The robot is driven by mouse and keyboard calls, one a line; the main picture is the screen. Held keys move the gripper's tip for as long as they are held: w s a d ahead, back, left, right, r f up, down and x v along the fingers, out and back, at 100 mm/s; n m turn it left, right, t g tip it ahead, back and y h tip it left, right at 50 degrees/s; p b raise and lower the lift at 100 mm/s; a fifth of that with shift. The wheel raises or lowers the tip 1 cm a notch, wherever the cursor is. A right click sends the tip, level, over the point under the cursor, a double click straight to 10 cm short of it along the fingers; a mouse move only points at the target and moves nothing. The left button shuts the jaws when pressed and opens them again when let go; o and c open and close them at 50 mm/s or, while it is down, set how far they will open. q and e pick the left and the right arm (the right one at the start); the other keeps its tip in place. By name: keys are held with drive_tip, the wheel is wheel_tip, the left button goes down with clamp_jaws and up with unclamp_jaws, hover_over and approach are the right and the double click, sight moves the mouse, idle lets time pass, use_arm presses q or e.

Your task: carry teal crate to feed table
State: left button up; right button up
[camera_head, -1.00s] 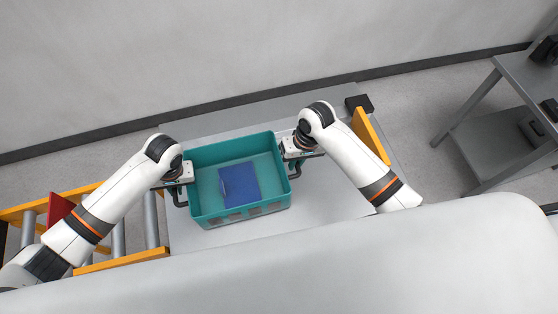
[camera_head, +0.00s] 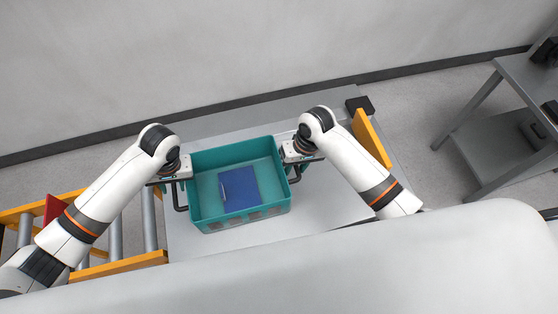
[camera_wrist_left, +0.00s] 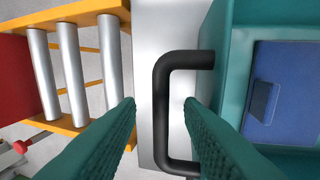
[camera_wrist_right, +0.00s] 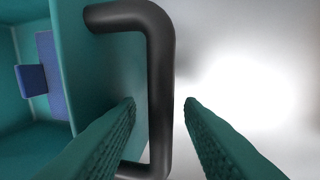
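The teal crate (camera_head: 240,218) stands on a light grey table top (camera_head: 335,205) and holds a flat blue piece (camera_head: 240,188). My left gripper (camera_head: 172,180) is at the crate's left black handle (camera_wrist_left: 162,110). In the left wrist view its fingers (camera_wrist_left: 160,102) are apart, with the handle bar between them and gaps on both sides. My right gripper (camera_head: 303,160) is at the right handle. In the right wrist view its fingers (camera_wrist_right: 160,102) are also apart, around the black handle bar (camera_wrist_right: 162,80) without visibly clamping it.
A roller conveyor with orange rails (camera_head: 122,264) adjoins the table on the left, with a red piece (camera_head: 57,208) on it. An orange plate (camera_head: 371,138) and a small black block (camera_head: 359,104) are at the table's right. A grey shelf table (camera_head: 490,140) stands far right.

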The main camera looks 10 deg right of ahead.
drive_tip(key=shift+r, duration=0.2)
use_arm(q)
wheel_tip(320, 180, up, 7)
drive_tip(key=d, duration=0.1)
drive_tip(key=shift+d, duration=0.2)
use_arm(e)
wheel_tip(320, 180, up, 11)
drive_tip(key=d, duration=0.2)
drive_tip(key=shift+d+r, duration=0.2)
